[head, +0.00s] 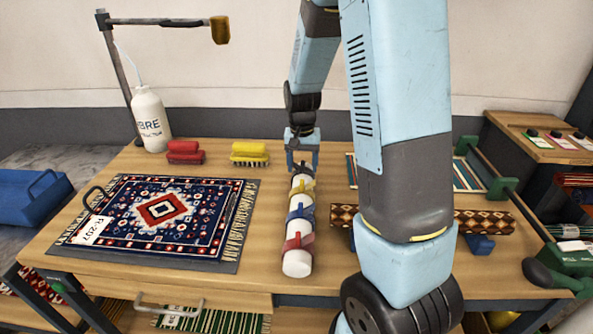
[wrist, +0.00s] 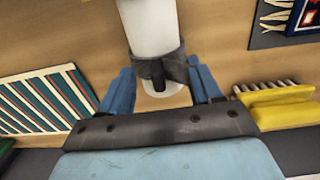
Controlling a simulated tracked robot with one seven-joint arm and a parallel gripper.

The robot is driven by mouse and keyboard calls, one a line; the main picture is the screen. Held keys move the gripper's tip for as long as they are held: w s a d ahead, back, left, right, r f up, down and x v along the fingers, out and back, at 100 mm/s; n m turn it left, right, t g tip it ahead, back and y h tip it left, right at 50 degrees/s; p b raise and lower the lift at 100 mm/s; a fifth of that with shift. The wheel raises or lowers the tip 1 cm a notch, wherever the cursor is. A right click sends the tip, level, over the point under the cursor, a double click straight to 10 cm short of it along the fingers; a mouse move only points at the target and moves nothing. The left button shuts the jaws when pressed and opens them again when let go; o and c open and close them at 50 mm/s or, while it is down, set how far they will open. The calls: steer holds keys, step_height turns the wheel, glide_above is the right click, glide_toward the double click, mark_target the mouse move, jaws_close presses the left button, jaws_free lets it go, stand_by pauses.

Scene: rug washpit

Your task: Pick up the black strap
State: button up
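The black strap (wrist: 172,68) is wrapped around the far end of a white roll (wrist: 150,25), with a short tab standing out from it. In the head view the black strap (head: 302,169) is partly hidden behind my gripper. My gripper (head: 301,162) is over that end of the roll. In the wrist view its blue fingers (wrist: 161,80) are open, one on each side of the strap. A gap shows at the left finger; the right finger looks close to the strap, and I cannot tell whether it touches.
The same roll carries a yellow strap (head: 301,187), a blue strap (head: 300,213) and a red strap (head: 298,244). A patterned rug (head: 150,215) lies left. A yellow brush (head: 249,152) and a red brush (head: 185,152) stand behind it. A rolled rug (head: 480,221) lies right.

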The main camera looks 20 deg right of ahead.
steer(key=c, duration=0.8)
steer(key=shift+o, duration=0.2)
